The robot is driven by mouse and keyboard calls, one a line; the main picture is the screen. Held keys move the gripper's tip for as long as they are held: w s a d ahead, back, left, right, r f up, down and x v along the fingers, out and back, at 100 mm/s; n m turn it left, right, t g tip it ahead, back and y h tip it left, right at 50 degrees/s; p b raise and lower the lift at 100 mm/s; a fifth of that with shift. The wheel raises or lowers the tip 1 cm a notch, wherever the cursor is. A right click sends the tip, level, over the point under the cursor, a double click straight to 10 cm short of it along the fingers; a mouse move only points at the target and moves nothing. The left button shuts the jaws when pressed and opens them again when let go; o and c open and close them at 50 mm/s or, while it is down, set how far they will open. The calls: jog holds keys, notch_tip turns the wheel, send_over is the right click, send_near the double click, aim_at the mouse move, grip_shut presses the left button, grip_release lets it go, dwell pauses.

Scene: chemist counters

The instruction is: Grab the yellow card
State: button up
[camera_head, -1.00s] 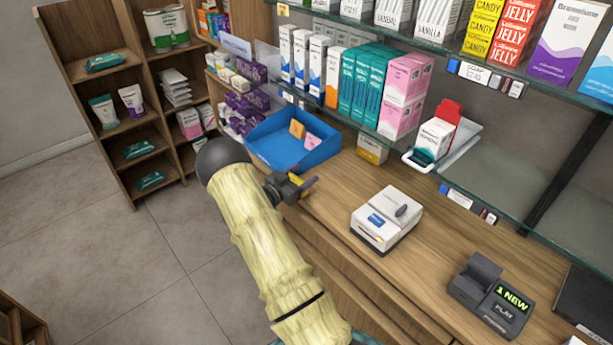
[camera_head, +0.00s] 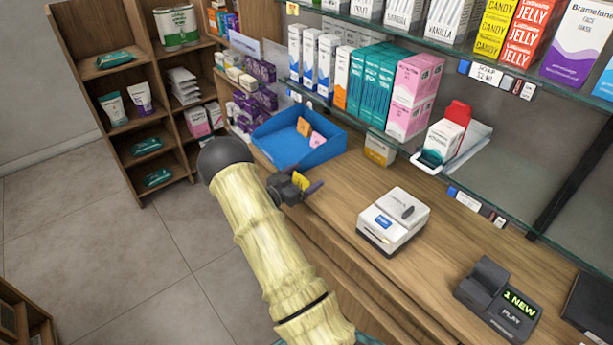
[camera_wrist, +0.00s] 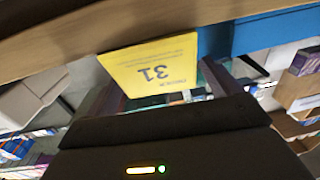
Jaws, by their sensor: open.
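The yellow card (camera_head: 300,180) shows as a small patch at my gripper (camera_head: 306,188), near the counter's front edge. In the wrist view the yellow card (camera_wrist: 150,68) is large, printed with "31", and appears upside down. My gripper's dark fingers are open, one on each side of the card in that view. I cannot tell whether either finger touches it.
A blue tray (camera_head: 262,150) holding an orange card (camera_head: 304,127) and a pink card (camera_head: 318,139) stands just behind my gripper. A white device (camera_head: 393,220) and a dark terminal (camera_head: 497,297) sit rightward on the wooden counter (camera_head: 440,255). A glass shelf with boxes overhangs the back.

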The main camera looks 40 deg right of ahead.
jog(key=s+a+b, duration=0.2)
jog(key=a, duration=1.4)
jog(key=shift+b, duration=0.4)
